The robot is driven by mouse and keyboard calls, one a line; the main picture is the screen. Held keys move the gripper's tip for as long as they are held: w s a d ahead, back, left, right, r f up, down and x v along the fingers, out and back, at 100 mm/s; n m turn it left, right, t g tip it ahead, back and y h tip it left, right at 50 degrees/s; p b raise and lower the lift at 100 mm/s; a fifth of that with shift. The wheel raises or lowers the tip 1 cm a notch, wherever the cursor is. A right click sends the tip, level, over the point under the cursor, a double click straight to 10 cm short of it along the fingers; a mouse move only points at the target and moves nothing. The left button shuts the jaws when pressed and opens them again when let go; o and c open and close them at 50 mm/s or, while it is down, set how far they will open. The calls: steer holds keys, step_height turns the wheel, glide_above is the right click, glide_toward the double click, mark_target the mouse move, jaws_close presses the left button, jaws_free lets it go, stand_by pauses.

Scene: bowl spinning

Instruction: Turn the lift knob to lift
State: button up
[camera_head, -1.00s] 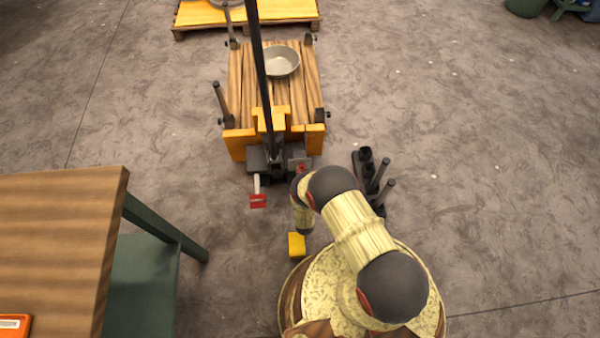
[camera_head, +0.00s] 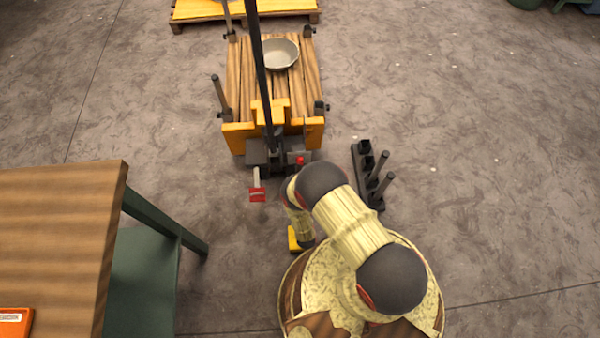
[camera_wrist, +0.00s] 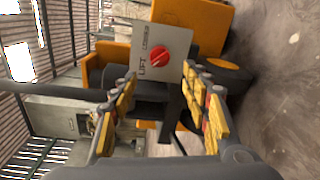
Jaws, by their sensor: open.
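The lift knob (camera_wrist: 157,59) is a round red knob on a pale panel (camera_wrist: 180,42) in the wrist view. The panel reads LIFT beside the knob and smaller lettering above it, turned sideways. The knob's exact pointing direction is too small to tell. My gripper (camera_wrist: 164,92) is open, its two yellow-padded fingers spread below the knob in the picture, with nothing between them. The fingers look apart from the knob. In the head view a red spot, apparently the knob (camera_head: 300,161), shows at the cart's near end; my arm hides most of the gripper there.
The wooden-decked cart (camera_head: 236,85) carries a metal bowl (camera_head: 281,54) and has a tall dark handle (camera_head: 260,70). A red pedal (camera_head: 257,195) sticks out in front. A black rack with posts (camera_head: 368,175) stands right. A wooden table (camera_head: 60,230) is at left.

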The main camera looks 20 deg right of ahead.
steer(key=shift+v, duration=1.55)
